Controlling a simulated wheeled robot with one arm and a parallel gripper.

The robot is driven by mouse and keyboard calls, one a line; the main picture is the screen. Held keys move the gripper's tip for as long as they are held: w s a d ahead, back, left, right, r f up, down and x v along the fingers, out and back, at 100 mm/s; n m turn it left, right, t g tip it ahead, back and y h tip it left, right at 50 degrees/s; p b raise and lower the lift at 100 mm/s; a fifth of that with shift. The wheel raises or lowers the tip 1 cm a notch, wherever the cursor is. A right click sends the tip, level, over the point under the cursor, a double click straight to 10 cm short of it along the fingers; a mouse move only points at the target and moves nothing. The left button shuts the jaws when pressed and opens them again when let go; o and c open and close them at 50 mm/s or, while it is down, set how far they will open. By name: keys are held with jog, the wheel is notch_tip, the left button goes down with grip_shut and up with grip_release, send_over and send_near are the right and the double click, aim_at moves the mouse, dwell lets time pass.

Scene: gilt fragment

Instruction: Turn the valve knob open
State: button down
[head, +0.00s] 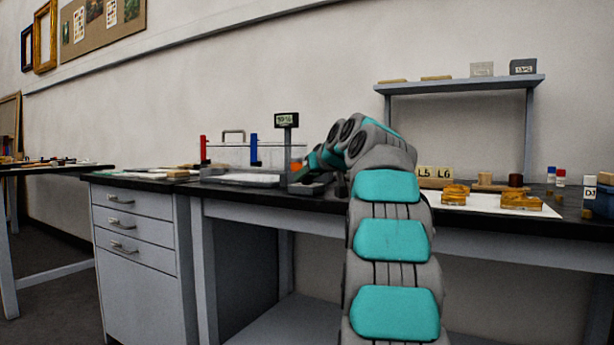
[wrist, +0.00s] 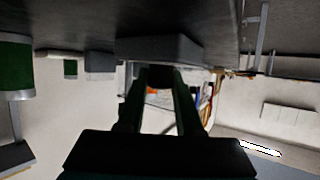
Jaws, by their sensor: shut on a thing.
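My gripper (wrist: 160,82) is at the far end of my outstretched arm, over the bench. In the wrist view its two dark fingers are shut on a small dark piece (wrist: 160,75), which I take to be the valve knob. The fingers and the dark picture hide most of it, so I cannot tell how far it is turned. A grey block-like body (wrist: 165,48) lies right beyond the fingertips. In the head view my arm hides the knob, and a small orange-red patch (head: 297,167) shows by the arm's end.
A post with a display (head: 286,120) and a clear-walled rig with red (head: 203,148) and blue (head: 254,150) uprights stand left of my arm. Amber pieces (head: 522,201) lie on a white sheet at right, below a shelf (head: 460,84). Drawers (head: 135,220) are below left.

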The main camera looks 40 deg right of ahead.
jog(key=shift+a+r+m+g+h+p, duration=0.1)
jog(key=shift+r+m+g+h+p, duration=0.15)
jog(key=shift+m+h+p, duration=0.5)
jog(key=shift+f+m+h, duration=0.1)
jog(key=shift+m+h, duration=0.15)
jog(key=shift+h, duration=0.1)
jog(key=shift+f+p, duration=0.15)
jog(key=shift+p, duration=0.15)
jog(key=c, duration=0.6)
grip_release()
jog(key=shift+s, duration=0.1)
jog(key=v, duration=0.7)
jog(key=shift+s+a, duration=0.15)
jog(key=shift+s, duration=0.05)
